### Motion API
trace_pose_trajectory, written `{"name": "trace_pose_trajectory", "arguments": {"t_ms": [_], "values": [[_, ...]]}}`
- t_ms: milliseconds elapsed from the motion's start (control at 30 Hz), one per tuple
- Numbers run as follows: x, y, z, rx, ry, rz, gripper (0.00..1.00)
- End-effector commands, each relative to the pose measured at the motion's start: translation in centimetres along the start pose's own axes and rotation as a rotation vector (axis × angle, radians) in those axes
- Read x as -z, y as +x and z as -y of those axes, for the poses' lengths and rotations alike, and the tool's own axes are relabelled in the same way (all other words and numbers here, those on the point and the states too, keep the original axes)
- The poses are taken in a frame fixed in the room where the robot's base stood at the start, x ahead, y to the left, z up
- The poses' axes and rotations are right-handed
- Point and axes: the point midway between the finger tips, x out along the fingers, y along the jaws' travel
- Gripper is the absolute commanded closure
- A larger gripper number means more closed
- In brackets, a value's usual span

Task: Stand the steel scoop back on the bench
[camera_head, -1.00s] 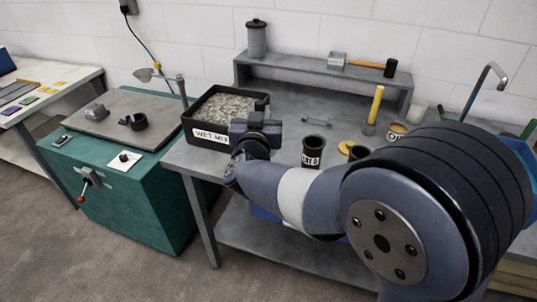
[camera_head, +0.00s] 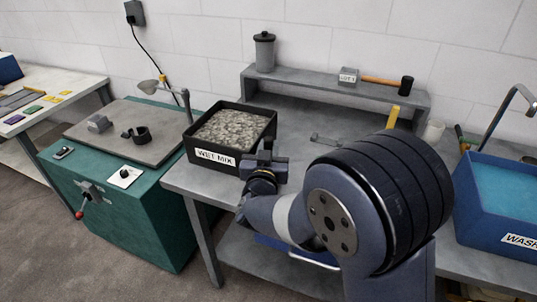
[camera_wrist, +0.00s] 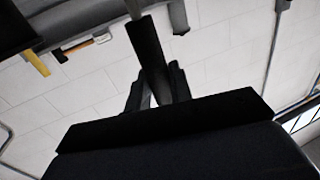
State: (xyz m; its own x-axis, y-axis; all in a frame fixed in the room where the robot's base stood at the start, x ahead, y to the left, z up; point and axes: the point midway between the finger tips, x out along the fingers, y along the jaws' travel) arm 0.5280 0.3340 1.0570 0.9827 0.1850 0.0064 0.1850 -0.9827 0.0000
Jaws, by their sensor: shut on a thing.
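My gripper (camera_head: 265,152) is at the front right corner of the black tray labelled WET MIX (camera_head: 216,158). In the wrist view my gripper (camera_wrist: 156,88) is shut on a dark bar, which looks like the handle of the steel scoop (camera_wrist: 150,50). The scoop's bowl cannot be made out in either view. The grey bench (camera_head: 285,113) lies behind and right of my gripper. Whether the scoop touches the tray or bench cannot be told.
A grey shelf (camera_head: 330,88) at the bench's back carries a canister (camera_head: 264,52) and a mallet (camera_head: 385,80). A small grey metal piece (camera_head: 327,140) lies mid-bench. A blue wash tub (camera_head: 495,205) is at right. A green cabinet (camera_head: 150,215) stands left.

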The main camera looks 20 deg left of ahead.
Motion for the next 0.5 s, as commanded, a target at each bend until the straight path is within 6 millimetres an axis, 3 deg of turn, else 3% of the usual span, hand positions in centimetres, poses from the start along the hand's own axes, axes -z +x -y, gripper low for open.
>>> {"name": "trace_pose_trajectory", "arguments": {"t_ms": [133,500], "values": [[-1.8,0.0,0.0,0.000,0.000,0.001,0.97],[-2.3,0.0,0.0,0.000,0.002,-0.001,0.97]]}}
